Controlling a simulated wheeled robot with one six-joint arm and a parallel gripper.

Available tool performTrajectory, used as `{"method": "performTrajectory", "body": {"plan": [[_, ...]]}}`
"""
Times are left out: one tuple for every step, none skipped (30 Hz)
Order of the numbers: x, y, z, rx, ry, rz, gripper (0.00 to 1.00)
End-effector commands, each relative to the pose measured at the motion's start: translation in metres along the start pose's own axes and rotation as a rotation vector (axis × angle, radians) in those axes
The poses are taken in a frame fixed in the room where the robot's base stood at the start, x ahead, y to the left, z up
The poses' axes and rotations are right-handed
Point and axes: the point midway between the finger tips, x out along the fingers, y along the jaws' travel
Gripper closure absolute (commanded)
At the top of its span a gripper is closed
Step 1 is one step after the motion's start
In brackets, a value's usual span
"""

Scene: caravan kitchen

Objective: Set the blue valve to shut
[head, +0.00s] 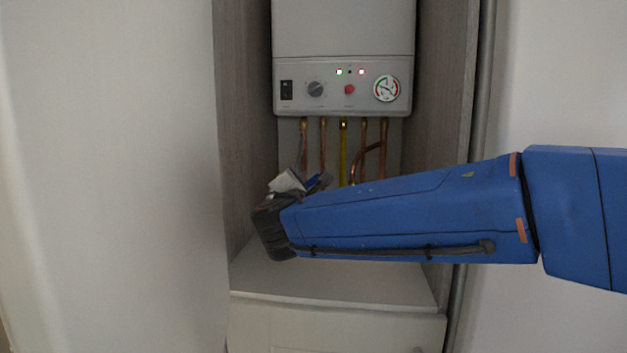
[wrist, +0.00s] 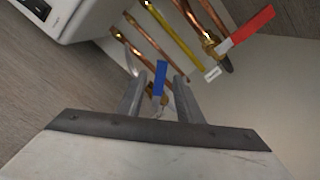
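The blue valve's lever (wrist: 160,78) shows in the wrist view between the two grey fingers of my gripper (wrist: 159,88), with a gap on each side. The fingers are apart, so the gripper is open; I cannot tell how deep the lever sits between them. The lever's lower end and valve body are partly hidden near the fingers. In the head view a bit of the blue lever (head: 312,181) shows beside my gripper (head: 322,180), below the boiler; my arm hides most of the area.
Several copper pipes and a yellow pipe (head: 343,150) hang below the white boiler (head: 340,35). Wooden side walls (head: 243,120) enclose the niche.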

Motion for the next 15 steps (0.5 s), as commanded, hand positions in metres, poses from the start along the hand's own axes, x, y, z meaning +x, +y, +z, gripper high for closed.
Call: {"method": "performTrajectory", "body": {"plan": [[0.01, -0.001, 0.001, -0.001, -0.003, -0.003, 0.67], [0.015, -0.001, 0.0, -0.001, -0.002, -0.003, 0.67], [0.022, -0.001, 0.0, -0.001, -0.002, -0.003, 0.67], [0.028, -0.002, 0.001, -0.001, -0.003, -0.003, 0.67], [0.033, -0.001, 0.0, -0.001, -0.002, -0.002, 0.67], [0.039, -0.001, 0.001, 0.0, -0.002, -0.002, 0.67], [0.044, -0.001, 0.001, 0.0, -0.003, -0.003, 0.67], [0.049, -0.001, 0.001, 0.0, -0.002, -0.003, 0.67], [0.054, -0.001, 0.0, 0.0, -0.001, -0.003, 0.67], [0.058, -0.001, 0.0, 0.0, -0.001, -0.002, 0.67], [0.062, -0.001, 0.001, 0.0, -0.002, -0.002, 0.67], [0.066, -0.001, 0.001, 0.0, -0.002, -0.001, 0.67], [0.069, -0.001, 0.0, 0.0, -0.001, -0.001, 0.67], [0.071, -0.001, 0.0, -0.001, -0.001, -0.001, 0.67], [0.074, 0.0, 0.0, -0.001, 0.0, -0.001, 0.67]]}}
